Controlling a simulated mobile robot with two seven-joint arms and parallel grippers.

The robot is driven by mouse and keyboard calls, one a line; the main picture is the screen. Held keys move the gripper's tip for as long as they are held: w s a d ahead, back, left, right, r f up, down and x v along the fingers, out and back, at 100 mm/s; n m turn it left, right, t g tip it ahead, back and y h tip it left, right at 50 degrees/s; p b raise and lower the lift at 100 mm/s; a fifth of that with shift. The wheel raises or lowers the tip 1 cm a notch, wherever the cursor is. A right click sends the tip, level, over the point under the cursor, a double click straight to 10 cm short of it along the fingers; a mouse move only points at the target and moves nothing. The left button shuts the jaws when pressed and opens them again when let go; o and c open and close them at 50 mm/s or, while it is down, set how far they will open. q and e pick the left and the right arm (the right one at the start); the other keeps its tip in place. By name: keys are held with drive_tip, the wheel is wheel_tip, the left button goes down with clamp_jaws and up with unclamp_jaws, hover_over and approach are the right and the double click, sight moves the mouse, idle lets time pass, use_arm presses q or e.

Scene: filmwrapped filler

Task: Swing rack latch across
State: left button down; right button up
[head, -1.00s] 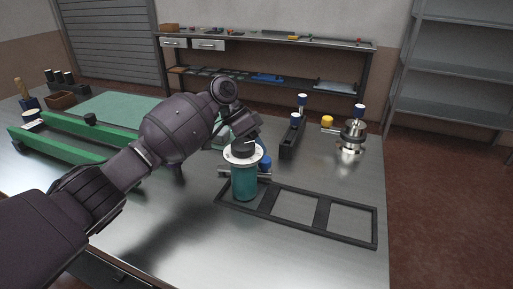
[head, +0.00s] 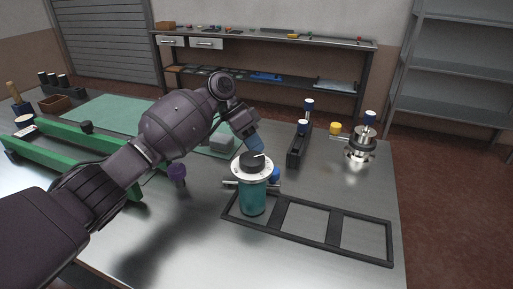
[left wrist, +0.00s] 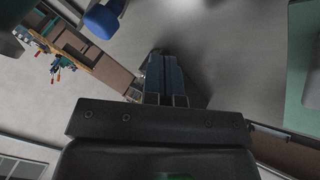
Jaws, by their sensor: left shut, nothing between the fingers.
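The rack (head: 335,244) is a black flat frame with open bays on the metal bench. A teal canister (head: 253,201) with a white dial collar and black knob stands upright in its left bay. Behind the canister, a thin silver bar and a blue knob (head: 275,174) show, apparently the latch; the canister hides part of it. My left gripper (head: 257,145) is shut and empty, its blue-grey fingers just above and behind the canister top. Its shut fingers show in the left wrist view (left wrist: 165,80), with a blue rounded part (left wrist: 103,20) apart from them at upper left. My right gripper is out of view.
A black block with blue-topped pegs (head: 299,147), a yellow cap (head: 336,128) and a silver fitting (head: 361,147) stand behind the rack. Green rails (head: 75,150) lie at left, and a purple knob (head: 177,173) stands below my arm.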

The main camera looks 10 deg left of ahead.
use_arm(q)
drive_tip(key=v, duration=0.8)
drive_tip(key=shift+r, duration=0.35)
